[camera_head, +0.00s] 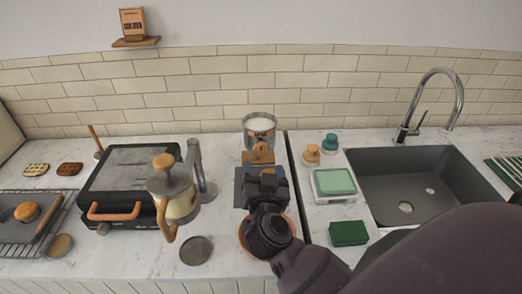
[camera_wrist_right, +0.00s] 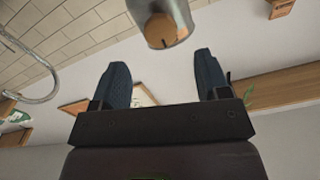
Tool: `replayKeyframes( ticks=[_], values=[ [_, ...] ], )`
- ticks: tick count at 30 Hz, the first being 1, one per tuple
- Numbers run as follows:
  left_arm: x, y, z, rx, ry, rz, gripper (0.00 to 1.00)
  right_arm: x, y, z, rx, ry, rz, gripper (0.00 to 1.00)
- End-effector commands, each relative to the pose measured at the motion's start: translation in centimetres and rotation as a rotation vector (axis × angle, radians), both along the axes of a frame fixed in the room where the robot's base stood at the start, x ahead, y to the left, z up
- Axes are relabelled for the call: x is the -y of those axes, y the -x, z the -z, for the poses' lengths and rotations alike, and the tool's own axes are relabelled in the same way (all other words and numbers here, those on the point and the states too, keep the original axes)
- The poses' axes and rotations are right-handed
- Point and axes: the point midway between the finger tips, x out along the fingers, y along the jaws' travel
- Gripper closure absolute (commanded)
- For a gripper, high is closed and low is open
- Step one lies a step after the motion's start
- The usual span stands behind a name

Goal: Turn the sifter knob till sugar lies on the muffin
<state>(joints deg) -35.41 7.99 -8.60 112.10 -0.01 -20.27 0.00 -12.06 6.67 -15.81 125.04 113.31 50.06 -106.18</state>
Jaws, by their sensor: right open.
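The sifter (camera_head: 259,125) is a clear and metal canister with white sugar in its top, standing at the back of the counter by the tiled wall. Its round orange knob (camera_head: 261,150) faces me. In the right wrist view the knob (camera_wrist_right: 160,30) has a dark mark and sits on the sifter's grey body (camera_wrist_right: 182,10). My right gripper (camera_head: 266,175) is just in front of the knob. Its two fingers stand apart with nothing between them, and the knob lies beyond the gap (camera_wrist_right: 162,72). I cannot make out the muffin; my right arm covers the area below the sifter. My left gripper is not in view.
An orange-rimmed dish (camera_head: 243,241) shows partly under my right wrist. A pitcher with an orange lid (camera_head: 175,190) and a black grill (camera_head: 125,185) stand left. A green-lidded box (camera_head: 334,183), a green sponge (camera_head: 348,233) and a sink (camera_head: 410,190) lie right.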

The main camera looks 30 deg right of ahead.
Motion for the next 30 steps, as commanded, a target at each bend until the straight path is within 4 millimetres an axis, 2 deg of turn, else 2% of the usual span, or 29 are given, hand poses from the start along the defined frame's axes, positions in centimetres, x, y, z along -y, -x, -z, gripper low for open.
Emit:
replayKeyframes(
  ticks=[6,12,18,26,30],
  values=[
    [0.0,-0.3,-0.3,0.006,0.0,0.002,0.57,2.0,-3.4,-0.1,0.001,0.002,-0.001,0.31],
    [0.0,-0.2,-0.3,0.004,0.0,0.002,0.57,3.3,-5.5,-0.1,0.002,0.0,0.0,0.31],
    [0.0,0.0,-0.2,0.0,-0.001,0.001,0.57,3.9,-6.3,0.0,0.001,-0.001,-0.001,0.31],
    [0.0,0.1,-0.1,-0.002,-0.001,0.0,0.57,3.9,-6.4,0.0,0.001,-0.001,-0.001,0.31],
    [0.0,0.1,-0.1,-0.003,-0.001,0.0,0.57,3.9,-6.4,0.0,0.001,-0.001,-0.001,0.49]
  ],
)
